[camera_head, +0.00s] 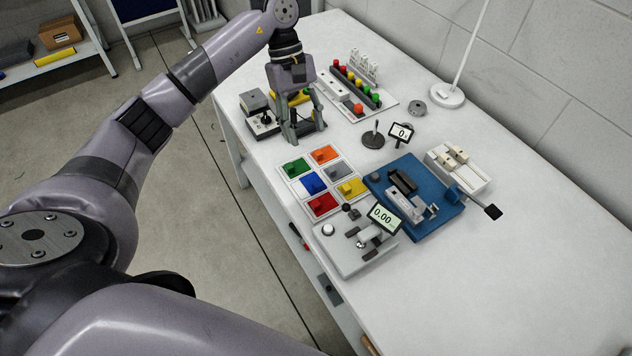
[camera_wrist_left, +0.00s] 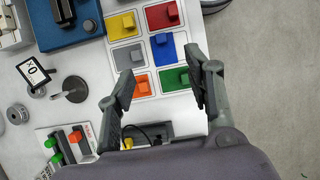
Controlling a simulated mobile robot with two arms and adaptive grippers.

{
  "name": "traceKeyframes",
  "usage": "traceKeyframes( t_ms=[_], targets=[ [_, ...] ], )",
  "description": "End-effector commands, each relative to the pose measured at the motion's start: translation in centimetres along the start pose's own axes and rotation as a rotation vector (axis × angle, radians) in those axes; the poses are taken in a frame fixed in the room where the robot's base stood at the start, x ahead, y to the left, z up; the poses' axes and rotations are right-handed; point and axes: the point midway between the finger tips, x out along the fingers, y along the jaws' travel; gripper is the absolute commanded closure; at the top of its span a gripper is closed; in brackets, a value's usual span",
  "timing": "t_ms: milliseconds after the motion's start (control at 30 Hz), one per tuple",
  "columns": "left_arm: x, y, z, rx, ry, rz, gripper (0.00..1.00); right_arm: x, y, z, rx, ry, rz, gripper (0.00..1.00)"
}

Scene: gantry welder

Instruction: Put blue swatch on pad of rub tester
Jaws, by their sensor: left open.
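The blue swatch (camera_head: 313,184), with a raised blue block on it, lies in a white-framed grid with other coloured swatches. It also shows in the left wrist view (camera_wrist_left: 163,48), beyond and between my fingers. No machine is labelled as the rub tester; a blue-based machine with grey parts (camera_head: 432,222) and a grey machine with a "0.00" display (camera_head: 352,252) stand nearby. I cannot make out the pad.
Green (camera_head: 294,168), orange (camera_head: 324,154), red (camera_head: 322,204) and yellow (camera_head: 352,188) swatches surround the blue one. A small black-and-grey device (camera_head: 262,122) stands beside my gripper. A round stand (camera_head: 373,139) and a small display (camera_head: 401,133) stand right of it. The table's front right is clear.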

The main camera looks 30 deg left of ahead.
Motion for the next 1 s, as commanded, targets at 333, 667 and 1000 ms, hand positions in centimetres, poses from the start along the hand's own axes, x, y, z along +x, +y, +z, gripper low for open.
traceKeyframes(
  t_ms=[333,667,1000],
  targets=[
    [7.0,0.0,0.2,0.002,-0.003,-0.002,0.53,-2.7,0.1,0.0,0.001,-0.004,0.001,0.6],
    [9.6,-0.2,0.3,0.001,-0.003,-0.003,0.53,-4.1,1.2,-0.4,0.005,-0.001,0.014,0.6],
    [13.7,-0.2,0.2,0.002,0.0,0.0,0.53,-5.9,1.1,-0.7,0.003,0.001,0.012,0.6]
  ],
)
